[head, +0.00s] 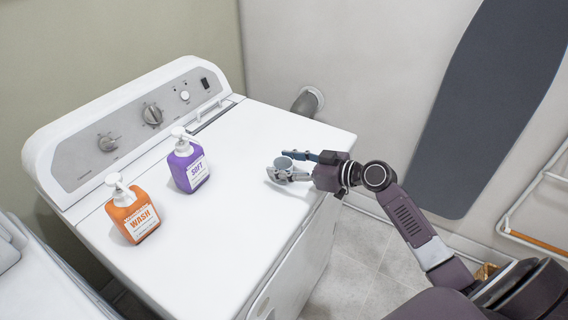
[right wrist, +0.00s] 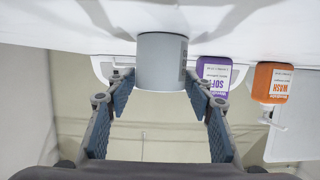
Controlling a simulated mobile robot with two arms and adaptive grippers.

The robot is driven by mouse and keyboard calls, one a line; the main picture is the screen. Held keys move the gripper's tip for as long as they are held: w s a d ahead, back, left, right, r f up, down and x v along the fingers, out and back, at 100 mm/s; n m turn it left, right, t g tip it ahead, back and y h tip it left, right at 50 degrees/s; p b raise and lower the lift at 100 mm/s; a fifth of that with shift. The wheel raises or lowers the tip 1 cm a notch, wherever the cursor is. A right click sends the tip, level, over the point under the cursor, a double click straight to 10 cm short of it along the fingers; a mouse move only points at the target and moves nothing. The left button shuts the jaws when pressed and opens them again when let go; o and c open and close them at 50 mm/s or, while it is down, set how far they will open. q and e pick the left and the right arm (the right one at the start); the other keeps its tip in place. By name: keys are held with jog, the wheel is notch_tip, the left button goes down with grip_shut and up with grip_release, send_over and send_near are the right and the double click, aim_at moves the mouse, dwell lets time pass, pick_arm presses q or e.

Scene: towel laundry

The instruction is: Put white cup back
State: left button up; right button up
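A small pale grey-white cup (head: 283,165) is at the right part of the washer top, between the fingers of my right gripper (head: 290,166). In the right wrist view the cup (right wrist: 161,62) sits between the two fingertips of the right gripper (right wrist: 160,84), one on each side and very close to its wall. That view is upside down, and the cup's base appears to meet the white washer top. Whether the fingers press on the cup cannot be told. My left gripper is not in view.
The white washer (head: 235,215) has clear space in front of the cup. A purple SOFT bottle (head: 188,165) and an orange WASH bottle (head: 132,212) stand on its left part. A dark ironing board (head: 490,105) leans on the wall at right.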

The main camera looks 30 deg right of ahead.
jog(key=shift+o, duration=0.3)
jog(key=shift+r, duration=0.1)
jog(key=shift+r+p, duration=0.15)
jog(key=shift+p, duration=0.15)
jog(key=b+v, duration=0.3)
jog(key=v, duration=0.7)
jog(key=shift+s+d, duration=0.1)
jog(key=shift+s, duration=0.2)
jog(key=shift+s+d+r, duration=0.25)
jog(key=shift+s+d, duration=0.05)
jog(key=shift+s, duration=0.25)
